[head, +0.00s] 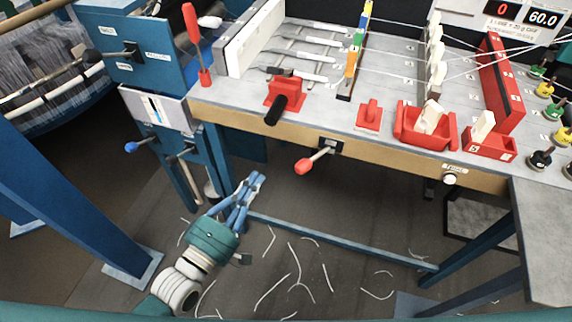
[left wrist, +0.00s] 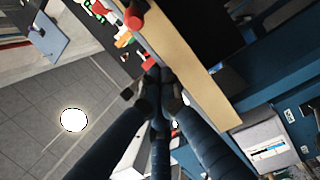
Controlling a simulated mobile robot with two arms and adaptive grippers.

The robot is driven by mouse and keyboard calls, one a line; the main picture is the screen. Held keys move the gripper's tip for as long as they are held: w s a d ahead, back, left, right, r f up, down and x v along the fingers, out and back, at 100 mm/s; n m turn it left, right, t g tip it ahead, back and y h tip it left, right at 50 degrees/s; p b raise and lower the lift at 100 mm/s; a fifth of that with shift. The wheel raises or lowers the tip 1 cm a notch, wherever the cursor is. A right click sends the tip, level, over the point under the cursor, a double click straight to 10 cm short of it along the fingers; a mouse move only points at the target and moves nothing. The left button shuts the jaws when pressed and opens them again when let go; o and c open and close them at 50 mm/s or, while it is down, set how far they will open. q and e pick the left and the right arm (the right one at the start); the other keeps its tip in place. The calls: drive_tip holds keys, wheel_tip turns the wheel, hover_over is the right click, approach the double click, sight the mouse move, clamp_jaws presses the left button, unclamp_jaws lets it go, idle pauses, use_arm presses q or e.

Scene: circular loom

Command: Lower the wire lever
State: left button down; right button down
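Several levers are in the head view, and no label I can read says which is the wire lever. A red-handled lever (head: 305,166) sticks out from a black bracket on the bench's wooden front edge; its shaft tilts down to the left. A tall red-handled lever (head: 194,35) stands upright at the bench's left end. A blue-knobbed lever (head: 132,147) projects from the panel below. My left gripper (head: 254,180) is under the bench edge, left of and below the front lever, its fingertips drawn together and empty. The left wrist view shows a red knob (left wrist: 134,20) beyond the fingers.
The bench's wooden front edge (head: 235,116) runs above my left gripper. A red block with a black handle (head: 277,110) juts over the edge. A blue frame bar (head: 330,240) crosses below. White thread scraps lie on the open floor.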

sight(314, 160)
use_arm(q)
drive_tip(key=f+p+x, duration=0.1)
drive_tip(key=p+x, duration=0.1)
drive_tip(key=x, duration=0.8)
drive_tip(key=s+d, duration=0.2)
drive_tip(key=s, duration=0.1)
drive_tip(key=shift+d+p, duration=0.3)
drive_tip(key=shift+d, duration=0.05)
drive_tip(key=shift+a, duration=0.1)
